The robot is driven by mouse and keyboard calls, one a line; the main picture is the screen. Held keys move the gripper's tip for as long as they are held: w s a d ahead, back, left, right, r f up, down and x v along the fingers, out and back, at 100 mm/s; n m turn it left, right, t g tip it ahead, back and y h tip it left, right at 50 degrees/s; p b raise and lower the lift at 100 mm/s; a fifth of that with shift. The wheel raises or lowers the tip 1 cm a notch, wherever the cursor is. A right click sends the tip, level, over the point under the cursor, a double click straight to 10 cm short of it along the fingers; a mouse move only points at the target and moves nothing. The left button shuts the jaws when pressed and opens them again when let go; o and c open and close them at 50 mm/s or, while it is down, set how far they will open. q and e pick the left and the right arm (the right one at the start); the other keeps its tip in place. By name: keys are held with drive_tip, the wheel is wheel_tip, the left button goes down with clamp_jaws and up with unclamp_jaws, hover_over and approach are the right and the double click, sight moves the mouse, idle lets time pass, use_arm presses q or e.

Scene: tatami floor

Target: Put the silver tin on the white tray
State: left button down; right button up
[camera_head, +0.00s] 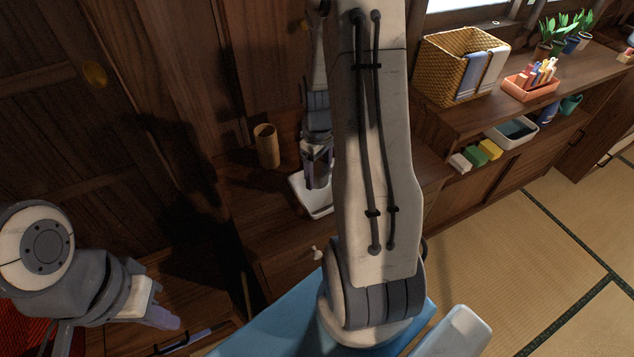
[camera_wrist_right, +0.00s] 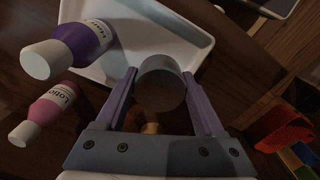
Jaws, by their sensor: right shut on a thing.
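The silver tin (camera_wrist_right: 160,88) is a grey cylinder seen from its round end in the right wrist view, between the two fingers of my right gripper (camera_wrist_right: 160,75). The gripper is shut on it. In the head view my right gripper (camera_head: 317,168) is over the white tray (camera_head: 318,205), and I cannot make out the tin there. The tray (camera_wrist_right: 185,38) also shows beyond the tin in the right wrist view; whether they touch is unclear. My left gripper (camera_head: 160,316) is low at the left, away from the tray; its finger gap is not clear.
A purple bottle (camera_wrist_right: 85,42) and a pink lotion bottle (camera_wrist_right: 52,105) are left of the tin, the purple one overlapping the tray's edge in view. A tan cup (camera_head: 267,146) stands left of the tray. A wicker basket (camera_head: 440,70) stands on the shelf at right.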

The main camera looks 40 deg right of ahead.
sight(317, 183)
drive_tip(key=shift+w+a+f, duration=0.1)
drive_tip(key=shift+w+f, duration=0.1)
drive_tip(key=shift+f, duration=1.9)
drive_tip(key=shift+f+b, duration=0.2)
drive_tip(key=shift+b, duration=0.1)
drive_tip(key=o, duration=1.1)
drive_tip(key=shift+r, duration=0.15)
